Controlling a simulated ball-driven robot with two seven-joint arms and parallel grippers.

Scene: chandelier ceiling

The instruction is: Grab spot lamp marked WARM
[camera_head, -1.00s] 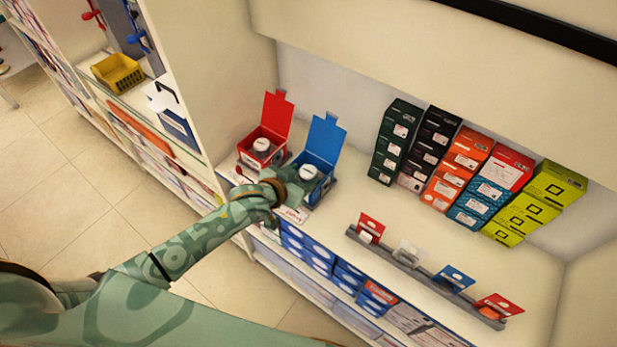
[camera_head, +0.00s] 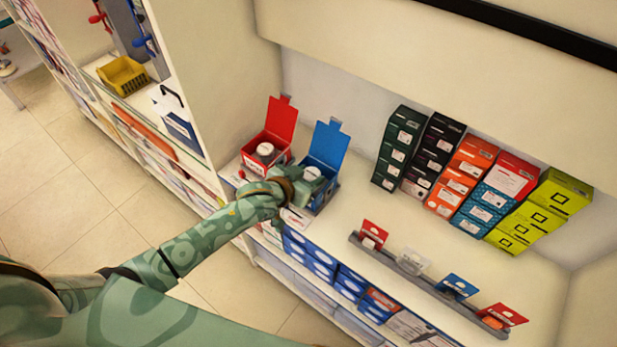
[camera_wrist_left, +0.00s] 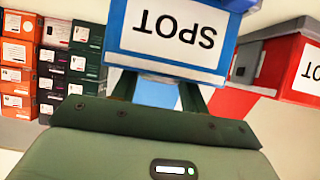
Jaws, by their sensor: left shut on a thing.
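A blue box (camera_head: 326,159) with its lid raised stands on the shelf counter. The left wrist view shows its front (camera_wrist_left: 172,32) large and upside down, marked SPOT. A pale round lamp (camera_head: 312,173) sits in its opening. My left gripper (camera_head: 304,184) is at the box, shut on the lamp. In the left wrist view its fingers pass behind the front, so their tips and the hold are hidden. A red box (camera_head: 281,125) with its lid raised stands just left, with another pale lamp (camera_head: 265,149) in it. No WARM mark is readable. My right gripper is not in view.
Stacks of dark boxes (camera_head: 398,150), orange (camera_head: 462,172) and lime boxes (camera_head: 541,208) stand at the back. A grey rail (camera_head: 420,268) with several small carded items runs along the front. A divider wall (camera_head: 215,75) rises left. The counter middle is clear.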

